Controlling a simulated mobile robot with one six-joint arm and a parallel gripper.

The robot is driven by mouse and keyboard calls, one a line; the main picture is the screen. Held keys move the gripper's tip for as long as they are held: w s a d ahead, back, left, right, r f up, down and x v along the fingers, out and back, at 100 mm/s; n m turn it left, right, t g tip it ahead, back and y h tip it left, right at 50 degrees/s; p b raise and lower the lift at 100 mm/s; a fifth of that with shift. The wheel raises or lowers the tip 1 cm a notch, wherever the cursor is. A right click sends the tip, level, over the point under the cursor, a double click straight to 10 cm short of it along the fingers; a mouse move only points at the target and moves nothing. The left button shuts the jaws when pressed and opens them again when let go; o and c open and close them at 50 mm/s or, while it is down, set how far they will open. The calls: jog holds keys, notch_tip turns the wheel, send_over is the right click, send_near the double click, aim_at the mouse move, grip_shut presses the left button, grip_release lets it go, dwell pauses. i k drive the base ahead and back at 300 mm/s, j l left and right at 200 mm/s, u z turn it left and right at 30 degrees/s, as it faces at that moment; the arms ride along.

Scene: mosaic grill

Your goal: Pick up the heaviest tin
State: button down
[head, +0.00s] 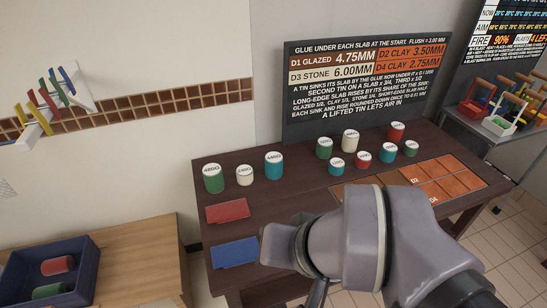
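Several tins with white labelled lids stand upright on a dark table. On the left are a green tin (213,180), a small cream tin (245,176) and a teal tin (274,167). Their lids carry gram marks too small to read surely. Further right are a taller cream tin (350,142), a green tin (324,150), a red tin (396,133), a teal tin (386,153), and smaller teal (336,168), red (363,160) and green (411,149) tins. My grey arm covers the table's front; a thin dark part shows below it, and the gripper's state is hidden.
A red plate (227,211) and a blue plate (235,252) lie at the table's left. Orange slabs (450,180) lie at the right. A black board (365,75) with text stands behind. A blue crate (85,255) with a red and a green tin sits on a wooden bench (140,262).

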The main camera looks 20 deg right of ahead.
aim_at(212, 172)
jog(key=j+z, duration=0.35)
jog(key=j, duration=0.35)
jog(key=j+z, duration=0.35)
jog(key=j, duration=0.4)
jog(key=i+j+z, duration=0.4)
jog(key=j, duration=0.2)
jog(key=i+j+z, duration=0.2)
jog(key=j, duration=0.15)
jog(key=j+z, duration=0.2)
jog(key=j, duration=0.1)
